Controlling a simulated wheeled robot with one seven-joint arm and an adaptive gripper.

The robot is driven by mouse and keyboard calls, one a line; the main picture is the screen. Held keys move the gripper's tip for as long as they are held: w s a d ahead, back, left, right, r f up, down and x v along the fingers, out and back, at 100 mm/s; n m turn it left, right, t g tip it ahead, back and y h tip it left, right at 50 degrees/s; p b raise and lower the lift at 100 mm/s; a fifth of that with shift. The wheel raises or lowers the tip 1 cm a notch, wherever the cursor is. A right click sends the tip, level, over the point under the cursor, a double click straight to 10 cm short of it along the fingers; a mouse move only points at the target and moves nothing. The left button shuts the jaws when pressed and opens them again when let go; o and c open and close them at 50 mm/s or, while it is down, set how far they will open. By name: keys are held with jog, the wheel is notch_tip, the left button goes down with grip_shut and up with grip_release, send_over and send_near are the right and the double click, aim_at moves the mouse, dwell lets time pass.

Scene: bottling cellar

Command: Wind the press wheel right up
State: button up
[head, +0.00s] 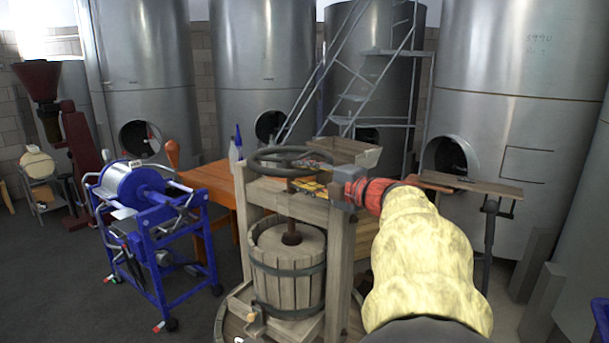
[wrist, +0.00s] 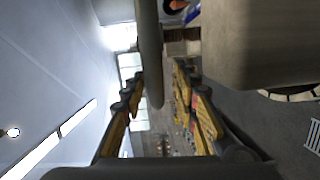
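The press wheel (head: 265,164) is a dark spoked handwheel lying level on a screw above the wooden basket press (head: 290,268). The round wooden press plate (head: 272,243) shows at the foot of the screw, at the top of the slatted basket. My gripper (head: 310,178), with yellow and black fingers, is at the right side of the wheel, just above the press's cross-beam. In the wrist view the wheel's rim (wrist: 150,50) runs as a dark bar between the two spread fingers of my gripper (wrist: 159,80). I see gaps on both sides, so it appears ungripped.
The wooden beam (wrist: 265,45) is close beside the fingers in the wrist view. A blue-framed machine (head: 145,215) stands left of the press, with an orange table (head: 212,180) behind. Steel tanks (head: 265,60) and a metal stair (head: 352,95) stand at the back. Floor is open at front left.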

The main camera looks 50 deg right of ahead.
jog(key=shift+o, duration=0.2)
jog(key=shift+a+r, duration=0.1)
jog(key=shift+r, duration=0.05)
jog(key=shift+s, duration=0.25)
jog(key=s+a, duration=0.1)
jog(key=s, duration=1)
jog(key=shift+s+a+r, duration=0.2)
jog(key=shift+a+r, duration=0.15)
jog(key=shift+a, duration=0.05)
